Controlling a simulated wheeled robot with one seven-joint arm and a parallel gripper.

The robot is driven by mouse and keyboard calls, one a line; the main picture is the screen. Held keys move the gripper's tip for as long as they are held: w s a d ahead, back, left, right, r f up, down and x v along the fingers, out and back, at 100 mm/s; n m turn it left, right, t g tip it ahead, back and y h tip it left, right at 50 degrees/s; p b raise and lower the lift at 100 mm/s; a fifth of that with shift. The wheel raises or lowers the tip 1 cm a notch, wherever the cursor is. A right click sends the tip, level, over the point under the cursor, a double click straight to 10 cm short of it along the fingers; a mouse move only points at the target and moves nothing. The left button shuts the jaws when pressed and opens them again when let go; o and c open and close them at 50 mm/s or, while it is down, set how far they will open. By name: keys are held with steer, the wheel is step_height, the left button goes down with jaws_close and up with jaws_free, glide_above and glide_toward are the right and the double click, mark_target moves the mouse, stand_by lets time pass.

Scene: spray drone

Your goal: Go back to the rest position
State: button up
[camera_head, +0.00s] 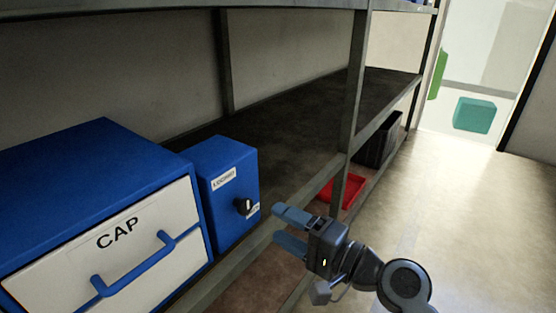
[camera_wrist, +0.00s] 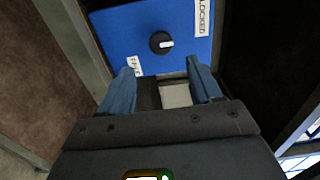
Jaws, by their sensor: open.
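My gripper (camera_head: 283,231) is open, in front of the shelf and to the right of a blue box (camera_head: 232,191). The box has a black knob (camera_head: 243,207) and a "LOCKED" label; a second label beside the knob is partly hidden. In the wrist view, my gripper (camera_wrist: 165,90) has its blue fingers apart, with nothing held between them. The box face (camera_wrist: 183,22) and its knob (camera_wrist: 161,43) lie beyond the fingertips, and the knob's pale mark points toward the "LOCKED" side. The fingers look clear of the knob.
A blue cabinet (camera_head: 84,167) with a white "CAP" drawer (camera_head: 150,235) stands left of the box on the shelf. The metal shelf post (camera_head: 353,90) rises behind my gripper. A red tray (camera_head: 345,189) and a black crate (camera_head: 378,146) sit low. Open floor (camera_head: 470,200) lies to the right.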

steer(key=s+d+f+m+t+h, duration=0.1)
steer(key=s+d+f+h, duration=0.3)
steer(key=s+f, duration=0.2)
steer(key=s+d+f+t+h, duration=0.1)
steer(key=s+d+f+h, duration=0.25)
steer(key=s+f, duration=0.25)
steer(key=s+d+n+h, duration=0.1)
steer(key=s+d+h, duration=0.15)
steer(key=s, duration=0.35)
steer(key=s+d+n+t+h, duration=0.1)
steer(key=s+d, duration=0.2)
steer(key=s, duration=0.3)
steer(key=s+d+n+h, duration=0.1)
steer(key=s+d+h, duration=0.15)
steer(key=s, duration=0.35)
steer(key=s+d+r+n, duration=0.3)
steer(key=s+r+n, duration=0.2)
steer(key=s+r, duration=0.6)
step_height(320, 180, up, 18)
steer(key=p, duration=1.9)
steer(key=shift+s+t+h, duration=0.3)
steer(key=shift+t+h, duration=0.05)
steer(key=shift+t, duration=0.05)
steer(key=shift+f, duration=0.1)
